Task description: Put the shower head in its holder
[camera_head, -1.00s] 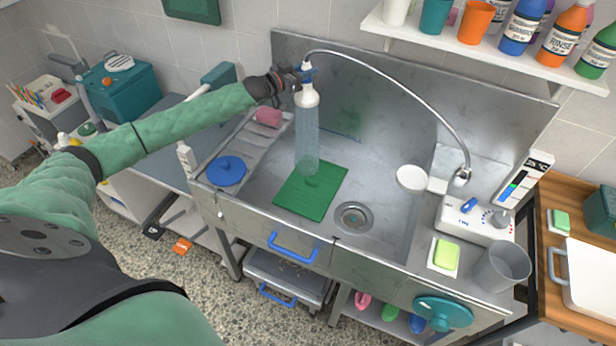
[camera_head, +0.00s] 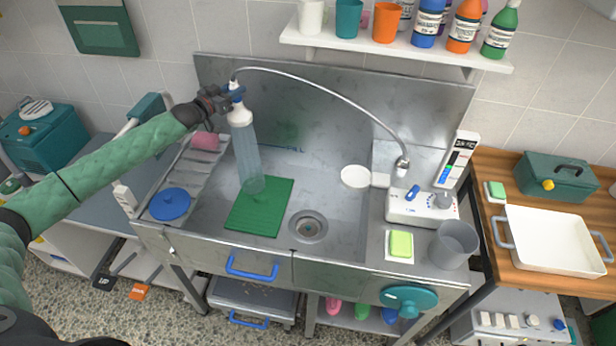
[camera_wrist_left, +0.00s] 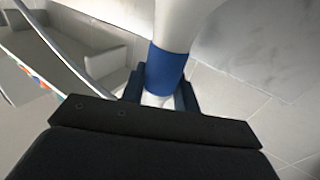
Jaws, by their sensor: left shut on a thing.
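The shower head (camera_head: 240,116) is white with a blue collar and points down over the left part of the sink. A pale translucent column of spray (camera_head: 247,158) runs from it to the green mat (camera_head: 262,207). My left gripper (camera_head: 233,91) is shut on its blue collar, which also shows between the fingers in the left wrist view (camera_wrist_left: 166,68). A grey hose (camera_head: 322,97) arches from its top to the fitting at the white control box (camera_head: 418,205). A white round piece (camera_head: 355,176) on a short arm beside that box may be the holder; I cannot tell. My right gripper is out of view.
A shelf (camera_head: 400,55) with cups and bottles hangs above the sink. A grey cup (camera_head: 454,244) and a yellow-green sponge (camera_head: 401,244) stand at the front right. A blue lid (camera_head: 170,204) and pink sponge (camera_head: 205,141) lie left. The sink around the drain (camera_head: 308,226) is clear.

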